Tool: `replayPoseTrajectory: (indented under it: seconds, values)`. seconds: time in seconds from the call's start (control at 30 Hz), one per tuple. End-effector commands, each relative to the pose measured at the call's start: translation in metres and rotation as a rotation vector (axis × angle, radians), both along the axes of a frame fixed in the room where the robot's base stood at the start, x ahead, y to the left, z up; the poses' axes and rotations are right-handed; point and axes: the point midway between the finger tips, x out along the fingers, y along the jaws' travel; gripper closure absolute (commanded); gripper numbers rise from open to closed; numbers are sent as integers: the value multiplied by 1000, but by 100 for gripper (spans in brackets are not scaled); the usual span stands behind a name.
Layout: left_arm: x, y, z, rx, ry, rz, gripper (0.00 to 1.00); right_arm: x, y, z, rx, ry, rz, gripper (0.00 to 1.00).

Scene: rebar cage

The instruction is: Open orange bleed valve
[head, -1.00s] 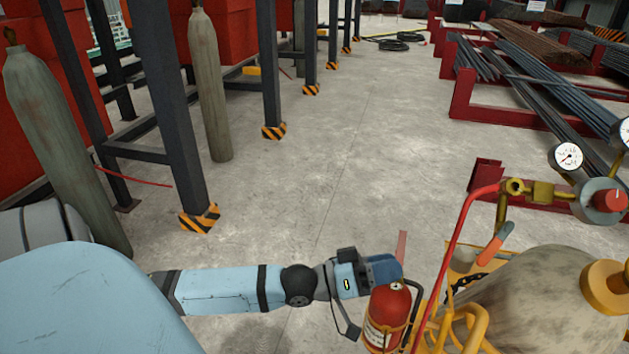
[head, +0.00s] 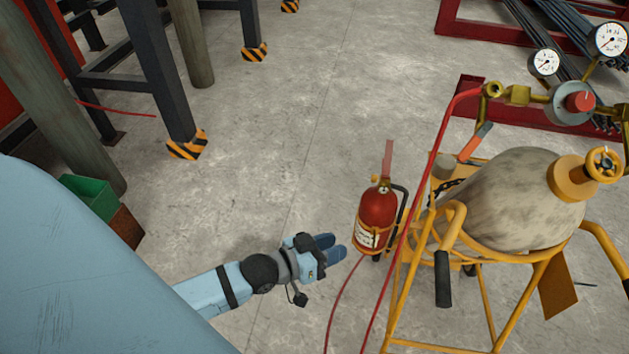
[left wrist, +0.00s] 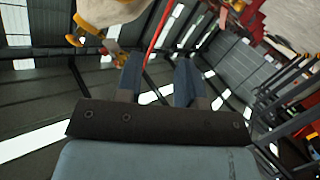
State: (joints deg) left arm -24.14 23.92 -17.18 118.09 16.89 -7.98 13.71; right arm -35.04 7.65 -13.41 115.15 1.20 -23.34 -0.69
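The gas cylinder (head: 525,200) stands in a yellow cart, with a yellow-orange handwheel (head: 602,164) on its collar. Behind it are a brass regulator with a red knob (head: 579,101) and an orange-handled part (head: 475,143). I cannot tell for certain which of these is the orange bleed valve. My left gripper (head: 332,249) is open and empty, left of the cart and just left of the fire extinguisher in the picture. In the left wrist view its two fingers (left wrist: 158,75) are apart with nothing held. My right gripper is not in view.
A red fire extinguisher (head: 376,217) hangs on the left side of the yellow cart frame (head: 400,290). A red hose (head: 428,165) runs down from the regulator. Two gauges (head: 545,62) stand above. Open concrete floor (head: 300,150) lies to the left.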

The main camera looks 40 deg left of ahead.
Motion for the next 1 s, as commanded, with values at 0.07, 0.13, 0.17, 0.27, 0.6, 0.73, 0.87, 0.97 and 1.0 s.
replayPoseTrajectory:
  seconds: [0.07, 0.13, 0.17, 0.27, 0.6, 0.73, 0.87, 0.97, 1.0]
  values:
    - [-5, -1, -7, 25, 17, 10, 65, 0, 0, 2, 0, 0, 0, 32]
    - [-8, -2, -13, 46, 28, 14, 65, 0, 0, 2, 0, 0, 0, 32]
    - [-9, -2, -15, 54, 31, 17, 65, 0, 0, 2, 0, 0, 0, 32]
    - [-12, -3, -19, 69, 39, 21, 65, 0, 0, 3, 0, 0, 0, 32]
    - [-13, -3, -21, 78, 44, 22, 65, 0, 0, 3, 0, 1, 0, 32]
    - [-13, -3, -21, 77, 43, 22, 95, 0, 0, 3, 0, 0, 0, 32]
    - [-10, -2, -19, 92, 22, 19, 100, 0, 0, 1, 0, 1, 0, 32]
    - [12, 5, -4, 193, -116, 6, 100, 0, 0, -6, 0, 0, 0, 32]
    - [26, 10, 8, 269, -218, -3, 100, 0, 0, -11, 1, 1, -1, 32]
